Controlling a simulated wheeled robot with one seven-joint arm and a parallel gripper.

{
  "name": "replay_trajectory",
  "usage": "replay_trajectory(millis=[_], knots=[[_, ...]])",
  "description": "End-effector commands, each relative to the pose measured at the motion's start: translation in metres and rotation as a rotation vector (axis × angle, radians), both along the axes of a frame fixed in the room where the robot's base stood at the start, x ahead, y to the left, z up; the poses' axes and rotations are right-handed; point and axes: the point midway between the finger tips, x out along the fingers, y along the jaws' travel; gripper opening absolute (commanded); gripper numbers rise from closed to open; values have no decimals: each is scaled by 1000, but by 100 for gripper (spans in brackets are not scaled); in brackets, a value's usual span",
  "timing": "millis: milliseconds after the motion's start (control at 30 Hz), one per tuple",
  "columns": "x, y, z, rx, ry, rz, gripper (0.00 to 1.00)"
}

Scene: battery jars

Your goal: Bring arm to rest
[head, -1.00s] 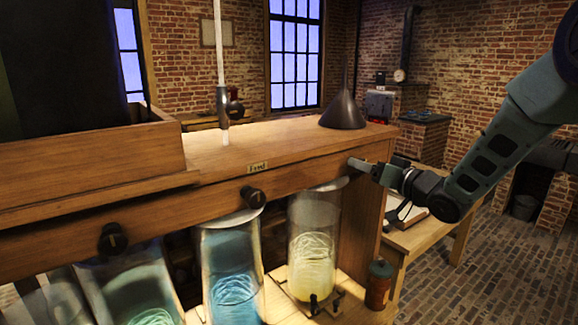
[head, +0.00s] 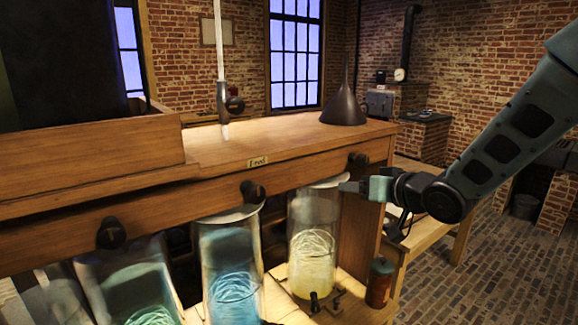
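My gripper (head: 347,187) is in front of the wooden bench front, at the upper part of the right glass jar (head: 313,250), which holds pale yellow contents. Its fingers point left and are seen edge-on, so I cannot tell whether they are open or shut. Nothing shows held in them. A dark knob (head: 358,160) on the bench front is just above the gripper, with a visible gap between them. My arm reaches in from the upper right.
Two more knobs, a middle one (head: 253,192) and a left one (head: 111,233), sit on the bench front. A blue jar (head: 231,275) and a green jar (head: 135,290) stand below. A dark funnel (head: 343,107) stands on the bench top. Open brick floor (head: 500,270) lies at right.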

Motion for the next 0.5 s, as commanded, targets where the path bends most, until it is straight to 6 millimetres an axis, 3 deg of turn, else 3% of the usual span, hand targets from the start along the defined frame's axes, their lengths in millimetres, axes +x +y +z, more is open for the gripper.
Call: replay_trajectory(millis=[100,233,400,500], knots=[[-54,26,-22,-160,158,16,64],[-128,40,-48,-341,352,72,64],[-242,42,-74,-568,607,206,64],[-299,35,-81,-669,731,290,64]])
